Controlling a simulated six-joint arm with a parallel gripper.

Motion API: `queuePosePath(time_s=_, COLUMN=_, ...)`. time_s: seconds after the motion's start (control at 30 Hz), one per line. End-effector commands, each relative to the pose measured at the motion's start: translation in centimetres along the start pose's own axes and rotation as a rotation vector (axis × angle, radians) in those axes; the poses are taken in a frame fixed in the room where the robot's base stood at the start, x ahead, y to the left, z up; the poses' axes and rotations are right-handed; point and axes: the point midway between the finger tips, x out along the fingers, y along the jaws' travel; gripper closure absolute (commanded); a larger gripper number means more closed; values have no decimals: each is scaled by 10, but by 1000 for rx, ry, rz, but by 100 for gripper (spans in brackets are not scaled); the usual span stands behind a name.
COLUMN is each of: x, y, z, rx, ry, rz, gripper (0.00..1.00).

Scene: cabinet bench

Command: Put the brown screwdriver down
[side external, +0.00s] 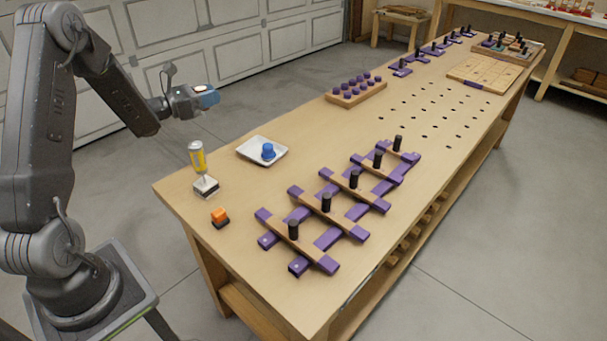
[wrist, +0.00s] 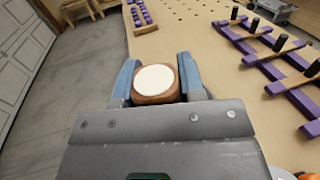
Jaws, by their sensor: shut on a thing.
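My gripper (side external: 207,97) is above the near left end of the wooden bench. In the wrist view my gripper (wrist: 159,82) has its two blue fingers closed on the left and right sides of the brown screwdriver (wrist: 140,99). Only a rounded brown handle end with a pale, flat top shows there, seen end-on.
Purple-and-wood frames (side external: 328,237) with black pegs occupy the bench's front. Bare wood lies between.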

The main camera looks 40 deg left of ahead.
Motion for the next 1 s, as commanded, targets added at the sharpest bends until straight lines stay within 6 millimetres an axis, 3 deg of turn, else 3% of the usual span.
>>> queuePosePath(time_s=0.03, x=26, y=-14, z=-1, rx=1, ry=-1, rz=-62, gripper=89)
queuePosePath(time_s=0.2, x=98, y=-66, z=-1, rx=0, ry=0, rz=-241, gripper=89)
queuePosePath(time_s=0.4, x=157, y=-126, z=-2, rx=1, ry=4, rz=-401, gripper=89)
queuePosePath(time_s=0.73, x=200, y=-187, z=-3, rx=3, ry=7, rz=-535, gripper=89)
queuePosePath(time_s=1.0, x=199, y=-185, z=-51, rx=-1, ry=9, rz=-534, gripper=89)
